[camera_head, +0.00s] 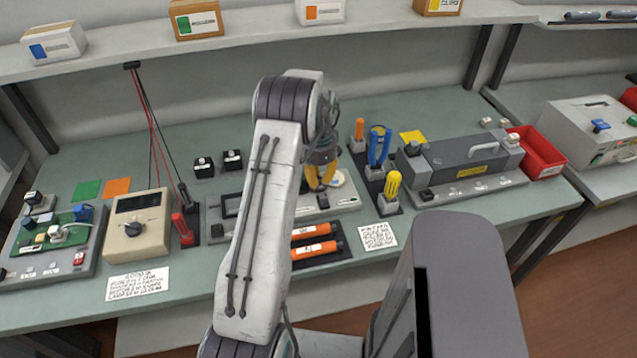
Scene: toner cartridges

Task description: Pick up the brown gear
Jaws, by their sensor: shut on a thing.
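My gripper (321,186), with yellow fingers, is lowered over the grey fixture (345,199) in the middle of the bench. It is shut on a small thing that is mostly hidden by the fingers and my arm. A pale tan round piece (338,179) shows just right of the fingertips; I cannot tell whether it is part of the brown gear or of the fixture. No other brown gear is visible.
Orange cartridges (318,250) lie in front of the fixture. Upright tools (378,148), including a yellow screwdriver (391,186), stand close at right. A grey toner unit (462,158) and red bin (537,155) are farther right; a beige meter (137,228) is left. A shelf (250,33) runs above.

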